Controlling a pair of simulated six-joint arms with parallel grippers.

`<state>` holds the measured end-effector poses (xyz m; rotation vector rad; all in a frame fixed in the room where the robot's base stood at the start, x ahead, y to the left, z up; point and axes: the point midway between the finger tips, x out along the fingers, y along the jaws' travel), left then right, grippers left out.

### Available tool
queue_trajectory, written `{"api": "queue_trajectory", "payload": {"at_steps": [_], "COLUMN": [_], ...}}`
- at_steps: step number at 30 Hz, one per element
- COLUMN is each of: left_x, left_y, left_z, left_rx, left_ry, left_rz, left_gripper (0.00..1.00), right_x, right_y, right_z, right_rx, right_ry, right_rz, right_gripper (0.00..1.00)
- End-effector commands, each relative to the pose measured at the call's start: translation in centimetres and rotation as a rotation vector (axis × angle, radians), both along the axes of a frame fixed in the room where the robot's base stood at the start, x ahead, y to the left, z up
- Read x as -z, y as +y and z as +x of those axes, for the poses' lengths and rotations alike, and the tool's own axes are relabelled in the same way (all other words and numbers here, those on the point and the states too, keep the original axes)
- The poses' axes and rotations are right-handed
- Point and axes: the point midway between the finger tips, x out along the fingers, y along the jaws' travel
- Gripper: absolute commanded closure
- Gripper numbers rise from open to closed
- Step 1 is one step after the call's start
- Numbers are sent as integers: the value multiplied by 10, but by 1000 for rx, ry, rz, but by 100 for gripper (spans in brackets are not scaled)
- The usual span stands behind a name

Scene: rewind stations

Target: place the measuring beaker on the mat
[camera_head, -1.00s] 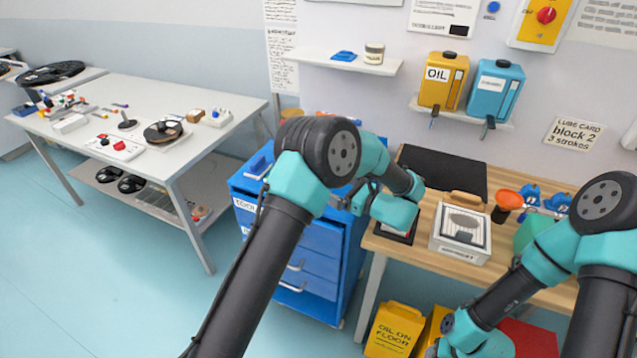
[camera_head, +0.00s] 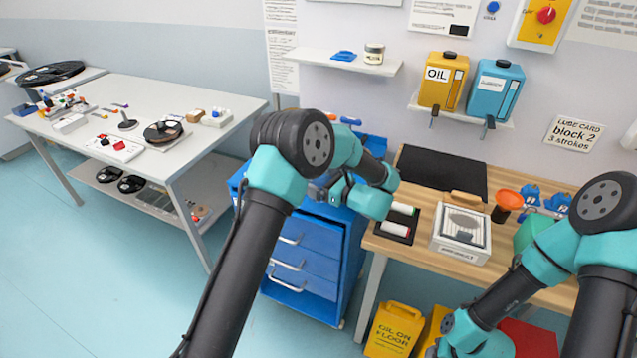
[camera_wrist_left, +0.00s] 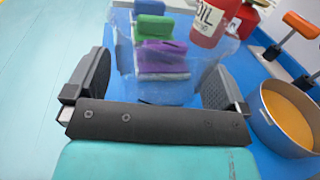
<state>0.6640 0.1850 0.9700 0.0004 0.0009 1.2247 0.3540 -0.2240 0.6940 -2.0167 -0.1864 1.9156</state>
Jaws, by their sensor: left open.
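In the left wrist view, a clear, bluish see-through vessel (camera_wrist_left: 195,72), which looks like the measuring beaker, stands between the fingers of my left gripper (camera_wrist_left: 158,88). The fingers are open, one on each side. Green and purple blocks show through or behind it. In the head view my left gripper (camera_head: 318,190) is over the blue tool trolley, and my arm hides the beaker there. The black mat (camera_head: 440,172) lies flat and bare at the back left of the wooden workbench.
On the blue trolley (camera_head: 312,250) are an orange-filled bowl (camera_wrist_left: 288,120), a red bottle (camera_wrist_left: 208,22) and an orange-handled tool (camera_wrist_left: 300,25). On the bench, a dark tray (camera_head: 397,222) with white rolls and a white box (camera_head: 460,235) stand in front of the mat.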

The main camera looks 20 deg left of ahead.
Motion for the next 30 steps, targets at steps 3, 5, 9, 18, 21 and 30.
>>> {"api": "queue_trajectory", "payload": {"at_steps": [3,5,9,18,21,30], "left_x": [0,0,0,0,0,0], "left_y": [3,3,3,2,2,2], "left_z": [1,1,1,1,1,1], "left_rx": [1,1,1,0,0,0], "left_ry": [0,-1,-1,-1,-1,-1], "left_rz": [1,1,0,0,0,0], "left_gripper": [0,0,0,9,18,47], "right_x": [0,0,0,0,0,0], "right_y": [0,0,0,0,0,0], "right_z": [0,0,0,0,0,0], "right_rx": [0,0,0,0,0,0], "right_ry": [0,0,0,0,0,0], "right_rz": [0,0,0,0,0,0], "right_gripper": [57,57,57,57,57,57]}}
